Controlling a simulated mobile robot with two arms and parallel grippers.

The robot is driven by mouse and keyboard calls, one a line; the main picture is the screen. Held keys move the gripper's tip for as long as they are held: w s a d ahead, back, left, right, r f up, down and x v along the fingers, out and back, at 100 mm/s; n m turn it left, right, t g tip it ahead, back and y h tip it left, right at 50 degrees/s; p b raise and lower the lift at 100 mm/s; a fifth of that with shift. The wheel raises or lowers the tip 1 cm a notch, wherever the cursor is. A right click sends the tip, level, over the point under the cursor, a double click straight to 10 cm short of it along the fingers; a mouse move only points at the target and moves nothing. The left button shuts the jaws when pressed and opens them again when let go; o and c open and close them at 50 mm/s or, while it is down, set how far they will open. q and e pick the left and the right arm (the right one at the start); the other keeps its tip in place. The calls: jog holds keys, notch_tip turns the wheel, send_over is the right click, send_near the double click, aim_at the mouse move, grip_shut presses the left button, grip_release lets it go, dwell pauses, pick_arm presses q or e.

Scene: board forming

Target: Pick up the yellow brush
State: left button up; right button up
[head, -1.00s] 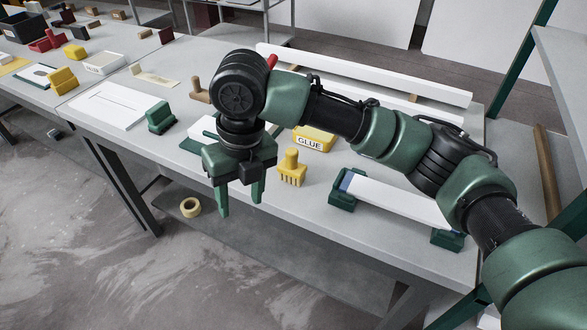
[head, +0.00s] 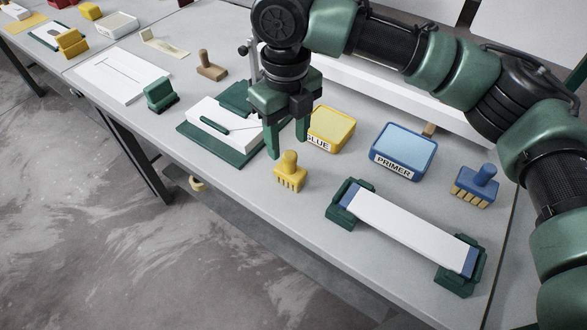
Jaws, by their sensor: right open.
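The yellow brush (head: 290,172) stands upright on the workbench near its front edge, its round handle up and its toothed end down. My right gripper (head: 287,148) points down with its two green fingers apart and nothing between them. In the picture its fingers are just above the brush; how far apart they are in depth I cannot tell. My left gripper is not in view.
A yellow GLUE tray (head: 330,123) and a blue PRIMER tray (head: 405,145) are behind the brush. A blue brush (head: 475,185) stands at right. A white board (head: 405,225) rests between green clamps. A green jig (head: 215,145) is at left.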

aim_at(290, 154)
jog(key=f, duration=0.4)
jog(key=shift+s+d+f+p, duration=0.15)
jog(key=shift+d+f+p, duration=0.05)
jog(key=shift+f+p, duration=0.15)
jog(key=shift+f, duration=0.25)
jog(key=shift+c, duration=0.7)
grip_shut()
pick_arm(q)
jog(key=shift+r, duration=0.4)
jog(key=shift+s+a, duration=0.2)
